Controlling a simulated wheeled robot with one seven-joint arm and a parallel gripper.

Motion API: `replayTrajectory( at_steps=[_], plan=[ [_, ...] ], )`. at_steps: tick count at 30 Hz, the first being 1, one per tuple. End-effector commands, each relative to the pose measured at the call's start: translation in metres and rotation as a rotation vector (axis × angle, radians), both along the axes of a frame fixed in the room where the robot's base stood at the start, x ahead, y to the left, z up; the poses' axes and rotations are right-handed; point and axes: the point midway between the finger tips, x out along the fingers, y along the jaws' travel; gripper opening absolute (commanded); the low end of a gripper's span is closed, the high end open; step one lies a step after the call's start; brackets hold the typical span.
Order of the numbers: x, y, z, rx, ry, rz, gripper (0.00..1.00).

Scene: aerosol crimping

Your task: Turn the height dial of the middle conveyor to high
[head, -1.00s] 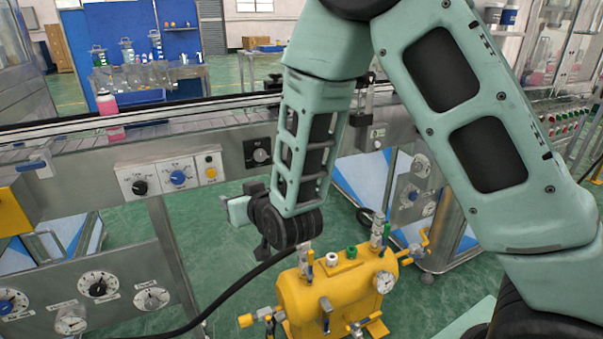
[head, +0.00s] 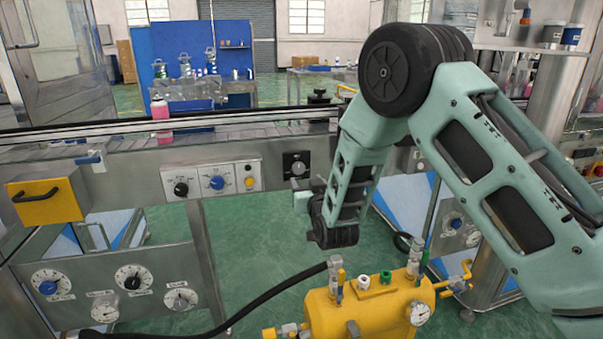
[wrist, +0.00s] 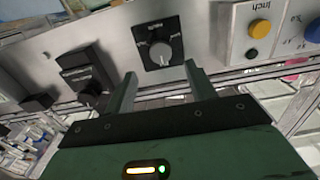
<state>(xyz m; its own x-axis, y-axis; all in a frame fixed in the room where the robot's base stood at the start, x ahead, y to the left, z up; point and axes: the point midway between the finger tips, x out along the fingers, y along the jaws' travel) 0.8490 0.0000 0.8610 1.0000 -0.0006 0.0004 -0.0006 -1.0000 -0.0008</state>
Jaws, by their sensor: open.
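A grey knob on a black square plate (head: 297,165) is set in the front rail of the middle conveyor. It is the likely height dial, but its lettering is too small to read in the head view. It also shows in the wrist view (wrist: 161,48), just beyond my fingertips and between their lines. Its exact setting is unclear. My gripper (wrist: 160,72) is open and empty, with its two fingers apart and pointing at the plate. In the head view my gripper (head: 299,193) is just below and in front of the dial, partly hidden by my wrist.
A control box (head: 211,180) with black, blue and yellow controls is left of the dial. Another black fitting (wrist: 82,70) lies left of the dial in the wrist view. A yellow tank (head: 370,310) with valves and a black hose stands below my arm.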

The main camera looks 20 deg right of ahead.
Motion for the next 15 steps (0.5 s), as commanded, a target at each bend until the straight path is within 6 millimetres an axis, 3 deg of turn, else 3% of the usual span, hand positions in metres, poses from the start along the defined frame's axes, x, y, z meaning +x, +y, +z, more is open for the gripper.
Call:
replayTrajectory(
  at_steps=[6, 15],
  plan=[
    [0.041, 0.000, 0.000, -0.001, -0.001, 0.000, 0.55],
    [0.066, 0.000, 0.000, -0.001, 0.000, 0.000, 0.55]
  ],
)
